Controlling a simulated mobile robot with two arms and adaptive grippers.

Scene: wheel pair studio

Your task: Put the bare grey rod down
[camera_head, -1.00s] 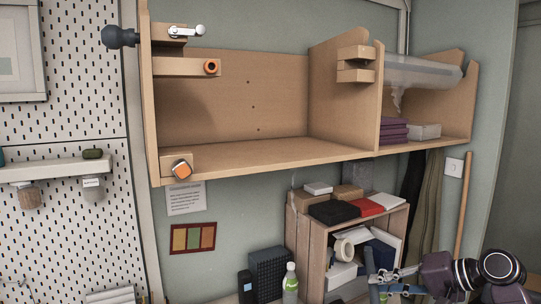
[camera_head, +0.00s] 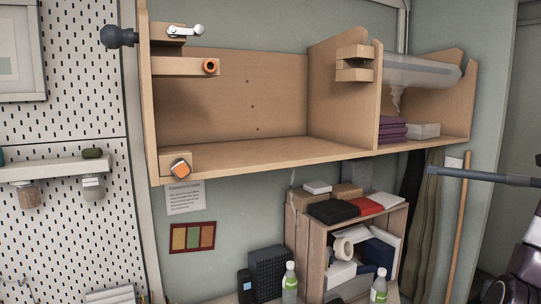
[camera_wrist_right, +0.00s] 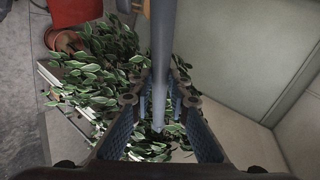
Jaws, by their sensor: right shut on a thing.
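The bare grey rod (camera_head: 480,177) enters the head view from the right edge. It lies nearly level, in front of the wall and a wooden pole. Leafy plants lie behind the rod there. My right gripper is outside the head view, where only part of my arm shows at lower right. My left gripper is in neither view.
A wooden wall shelf (camera_head: 240,158) has an open left bay, with orange-ringed blocks at its left side. Its right bay holds a clear tube (camera_head: 420,72) and purple folded cloths (camera_head: 392,131). Below stand a filled crate (camera_head: 311,262) and two bottles (camera_head: 290,282). A red pot (camera_wrist_right: 75,12) is near the plants.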

